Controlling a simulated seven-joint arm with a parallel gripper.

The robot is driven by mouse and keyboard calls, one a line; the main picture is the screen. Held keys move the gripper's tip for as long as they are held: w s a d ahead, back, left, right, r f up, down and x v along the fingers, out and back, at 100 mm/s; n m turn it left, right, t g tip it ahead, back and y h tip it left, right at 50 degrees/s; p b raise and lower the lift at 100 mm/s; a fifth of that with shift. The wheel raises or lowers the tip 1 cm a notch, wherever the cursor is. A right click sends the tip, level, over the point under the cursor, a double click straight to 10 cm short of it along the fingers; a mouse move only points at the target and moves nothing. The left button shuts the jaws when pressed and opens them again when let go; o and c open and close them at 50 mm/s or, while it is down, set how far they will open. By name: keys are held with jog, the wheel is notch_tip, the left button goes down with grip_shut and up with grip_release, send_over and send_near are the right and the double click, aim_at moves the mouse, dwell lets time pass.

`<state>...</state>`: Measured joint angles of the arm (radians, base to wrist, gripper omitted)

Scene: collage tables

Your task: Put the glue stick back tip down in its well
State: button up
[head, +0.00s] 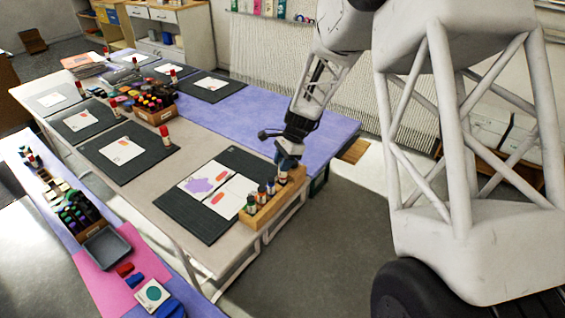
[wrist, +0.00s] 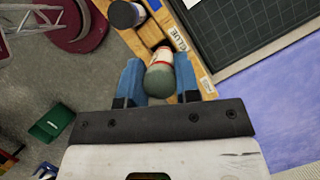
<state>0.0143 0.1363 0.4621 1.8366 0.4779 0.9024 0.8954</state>
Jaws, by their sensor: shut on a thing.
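The glue stick (wrist: 160,80) is between the two blue fingers of my gripper (wrist: 158,82) in the wrist view. Its rounded grey-green end faces the camera, and a white and red body shows beyond it. Its far end is hidden. In the head view my gripper (head: 287,161) is over the far right end of the wooden rack (head: 267,214). The rack also shows in the wrist view (wrist: 199,72), with a GLUE label beside the stick. I cannot tell whether the stick's lower end is inside the well or above it.
Several bottles (head: 251,204) stand in the rack's nearer wells; one dark-capped container (wrist: 125,14) shows close by in the wrist view. A dark mat (head: 182,211) with picture cards lies left of the rack. The table's edge and open floor (head: 350,230) are to its right.

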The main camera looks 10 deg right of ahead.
jog(key=shift+f, duration=1.6)
dwell(1.3)
jog(key=o, duration=1)
jog(key=shift+c, duration=0.2)
jog(key=shift+r, duration=0.1)
jog(key=shift+r, duration=3.65)
